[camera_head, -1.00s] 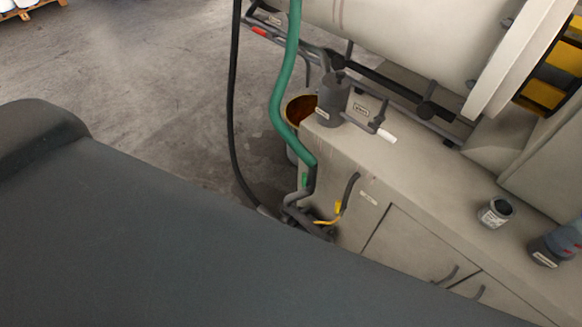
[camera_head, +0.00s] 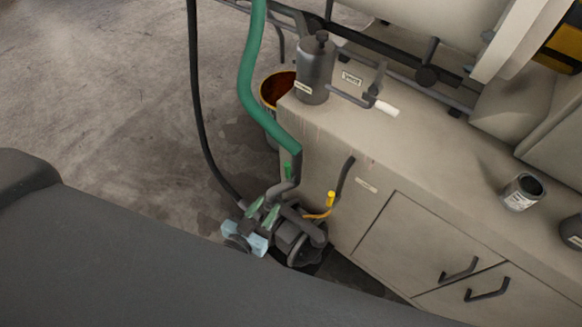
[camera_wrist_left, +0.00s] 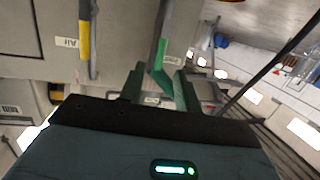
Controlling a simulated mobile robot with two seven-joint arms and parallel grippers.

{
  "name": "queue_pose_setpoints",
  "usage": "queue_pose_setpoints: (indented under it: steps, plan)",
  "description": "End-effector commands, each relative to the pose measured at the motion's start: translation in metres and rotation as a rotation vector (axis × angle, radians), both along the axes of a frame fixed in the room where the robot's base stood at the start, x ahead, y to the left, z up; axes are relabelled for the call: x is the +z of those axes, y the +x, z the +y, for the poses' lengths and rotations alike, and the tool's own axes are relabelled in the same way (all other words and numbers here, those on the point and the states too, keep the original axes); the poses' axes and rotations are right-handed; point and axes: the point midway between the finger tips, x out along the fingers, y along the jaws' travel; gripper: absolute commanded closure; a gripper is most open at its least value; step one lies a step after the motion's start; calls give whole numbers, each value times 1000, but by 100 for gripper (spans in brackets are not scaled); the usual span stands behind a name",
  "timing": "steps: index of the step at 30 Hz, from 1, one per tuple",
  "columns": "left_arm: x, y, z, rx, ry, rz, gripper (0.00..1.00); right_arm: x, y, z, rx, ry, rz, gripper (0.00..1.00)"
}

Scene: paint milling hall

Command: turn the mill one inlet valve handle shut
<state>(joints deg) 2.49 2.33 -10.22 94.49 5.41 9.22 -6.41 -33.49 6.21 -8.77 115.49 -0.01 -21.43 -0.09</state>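A small green valve handle (camera_head: 287,170) stands upright beside the grey pipe at the lower end of the green hose, at the cabinet's left end. It appears in the left wrist view (camera_wrist_left: 162,48) too, beyond and between my fingers. My left gripper (camera_head: 269,203) is just below and left of this handle, with two green fingers apart and nothing seen between them. The left wrist view shows the spread fingers (camera_wrist_left: 159,82) pointing towards the handle, apparently short of it. No label naming the inlet valve is readable. My right gripper is out of view.
A yellow handle (camera_head: 331,198) sits on a thin pipe just right of the green one. The green hose (camera_head: 252,80) and a black cable (camera_head: 198,110) hang nearby. A dark bottle (camera_head: 315,70) and a small can (camera_head: 522,192) stand on the cabinet (camera_head: 425,160). Floor to the left is clear.

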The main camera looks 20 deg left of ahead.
Motion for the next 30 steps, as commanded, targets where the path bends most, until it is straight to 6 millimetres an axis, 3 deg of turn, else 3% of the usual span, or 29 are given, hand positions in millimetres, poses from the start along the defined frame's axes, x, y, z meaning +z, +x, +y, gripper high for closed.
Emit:
queue_pose_setpoints:
  steps: [3, 6, 17, 30]
  plan:
    - [2, 31, -3, 9, -11, -91, 67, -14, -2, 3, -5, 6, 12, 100]
    - [9, 45, -4, 16, -16, -140, 67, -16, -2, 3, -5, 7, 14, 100]
    - [15, 59, -6, 18, -19, -165, 67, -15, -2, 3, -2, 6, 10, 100]
    - [14, 117, -15, 18, -18, -162, 67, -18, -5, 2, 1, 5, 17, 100]
